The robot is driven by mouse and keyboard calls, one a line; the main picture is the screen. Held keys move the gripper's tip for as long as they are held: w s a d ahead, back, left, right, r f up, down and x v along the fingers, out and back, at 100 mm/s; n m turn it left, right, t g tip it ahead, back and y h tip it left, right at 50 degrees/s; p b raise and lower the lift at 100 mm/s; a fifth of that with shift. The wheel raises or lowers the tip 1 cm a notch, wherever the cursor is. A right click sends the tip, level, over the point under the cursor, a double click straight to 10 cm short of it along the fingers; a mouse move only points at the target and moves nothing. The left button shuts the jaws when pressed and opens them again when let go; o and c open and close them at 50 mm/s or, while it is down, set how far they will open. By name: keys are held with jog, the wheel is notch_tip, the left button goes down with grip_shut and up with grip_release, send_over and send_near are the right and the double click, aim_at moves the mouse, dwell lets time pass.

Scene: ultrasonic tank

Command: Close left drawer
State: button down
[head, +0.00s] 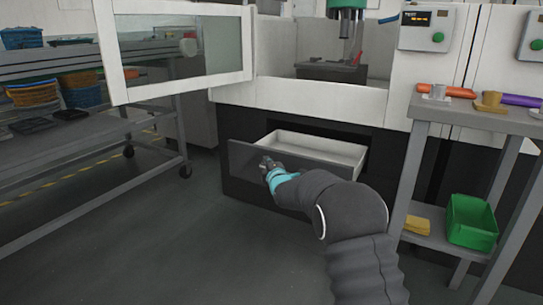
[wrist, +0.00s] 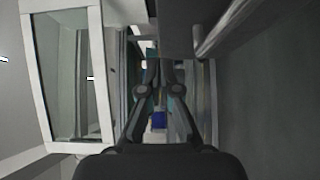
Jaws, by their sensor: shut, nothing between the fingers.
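The left drawer (head: 242,155) is pulled out from the dark base of the white machine in the head view. Its front panel is dark grey, and its pale inner tray (head: 335,142) shows open from above and looks empty. My gripper (head: 266,162) is shut and empty, at the outer face of the drawer front, near its upper edge. The head view does not show clearly whether it touches the panel. In the wrist view, the fingers of my gripper (wrist: 160,66) come together at the tips. My arm hides the right part of the drawer front.
An open windowed door (head: 180,50) hangs out above and left of the drawer. A wheeled rack (head: 90,140) stands at left. At right, a grey side table (head: 480,112) holds small parts, with a green bin (head: 470,222) on its lower shelf. The floor before the drawer is clear.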

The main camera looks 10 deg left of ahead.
aim_at(269, 151)
jog(key=w, duration=0.4)
jog(key=shift+w+a, duration=0.1)
jog(key=shift+w, duration=0.2)
jog(key=shift+w+d, duration=0.25)
jog(key=shift+w, duration=0.45)
jog(key=shift+w, duration=0.15)
